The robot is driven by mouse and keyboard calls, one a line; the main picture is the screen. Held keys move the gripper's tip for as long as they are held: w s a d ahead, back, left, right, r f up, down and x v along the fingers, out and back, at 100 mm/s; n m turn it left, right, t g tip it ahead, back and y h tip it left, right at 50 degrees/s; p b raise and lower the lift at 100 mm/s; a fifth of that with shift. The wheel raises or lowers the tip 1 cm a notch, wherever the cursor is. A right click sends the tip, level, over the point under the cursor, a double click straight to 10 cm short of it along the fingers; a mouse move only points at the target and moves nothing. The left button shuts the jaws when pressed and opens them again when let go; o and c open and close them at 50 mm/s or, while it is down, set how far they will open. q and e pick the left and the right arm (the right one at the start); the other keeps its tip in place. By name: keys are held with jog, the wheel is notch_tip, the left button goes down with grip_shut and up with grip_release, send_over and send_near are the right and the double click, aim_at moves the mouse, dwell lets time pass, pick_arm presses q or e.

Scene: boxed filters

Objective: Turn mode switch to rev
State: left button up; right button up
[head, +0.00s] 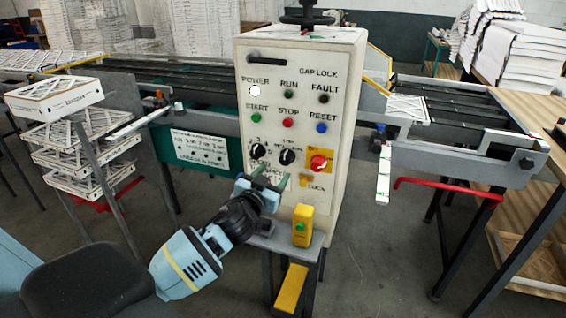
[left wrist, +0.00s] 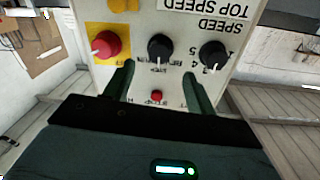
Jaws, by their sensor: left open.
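The mode switch appears to be the middle black knob (head: 287,157) on the control box, between another black knob (head: 258,151) and a red knob on a yellow plate (head: 319,161). In the upside-down left wrist view the middle knob (left wrist: 160,48) has its white mark pointing down the picture. Its small labels are too blurred to read surely. My left gripper (head: 270,178) is open and empty, in front of the panel just below the knobs in the head view. In the left wrist view its fingers (left wrist: 157,82) stand apart, short of the knob. My right gripper is not in view.
The upright control box (head: 290,85) has lamps and buttons above the knobs. A yellow box with a green button (head: 302,226) stands close to the right of my gripper. Conveyors (head: 455,155) run to both sides. Stacked white filters (head: 58,98) stand at left.

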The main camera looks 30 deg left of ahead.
aim_at(284, 161)
pick_arm(q)
jog(key=shift+w+a, duration=0.2)
jog(key=shift+w, duration=1)
jog(key=shift+w+a, duration=0.25)
jog(key=shift+w, duration=0.95)
jog(key=shift+w+a, duration=0.2)
jog(key=shift+w, duration=1)
jog(key=shift+c, duration=0.3)
jog(key=c, duration=0.9)
